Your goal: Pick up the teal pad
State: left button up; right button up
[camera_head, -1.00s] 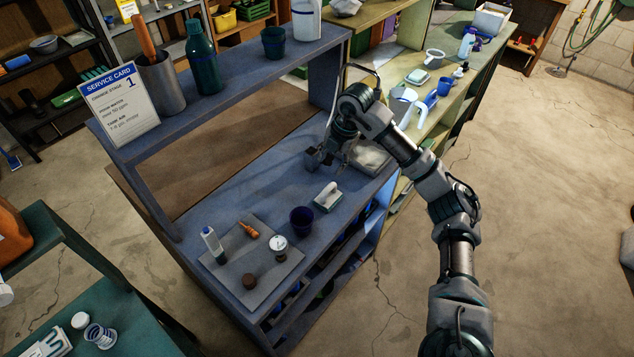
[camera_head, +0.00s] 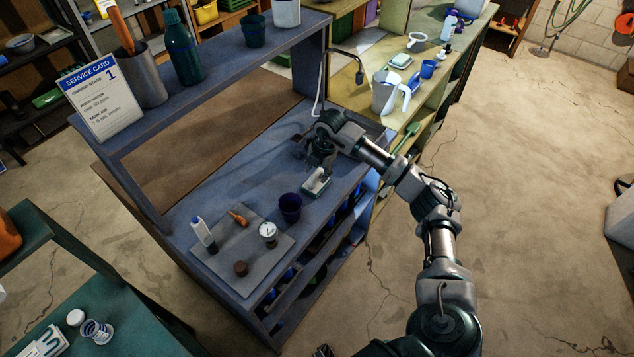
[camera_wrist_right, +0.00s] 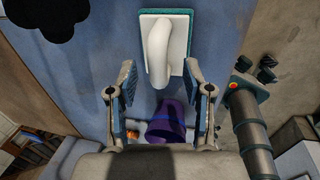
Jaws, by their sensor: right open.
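The teal pad (camera_wrist_right: 188,50) lies on the blue bench top. It has a white backing plate and a white handle (camera_wrist_right: 157,50). In the head view the pad (camera_head: 316,184) is just below my right gripper (camera_head: 312,165) and partly covered by it. In the right wrist view my right gripper (camera_wrist_right: 160,100) is open, with one finger on each side. The handle's near end reaches toward the gap between the fingers, and nothing is gripped. I cannot tell the exact height of the fingers above the pad. My left gripper is not in view.
A dark blue cup (camera_head: 290,208) stands close to the pad; it looks purple in the wrist view (camera_wrist_right: 167,122). A grey mat (camera_head: 253,262) holds a bottle, an orange-handled tool, a gauge and a brown knob. A shelf (camera_head: 215,100) runs above the bench's back. A faucet (camera_head: 357,68) rises beyond.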

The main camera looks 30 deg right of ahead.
jog(key=f, duration=0.2)
jog(key=shift+w+a+f, duration=0.25)
jog(key=shift+w+f, duration=0.1)
jog(key=shift+f, duration=0.05)
jog(key=shift+r, duration=0.1)
grip_shut()
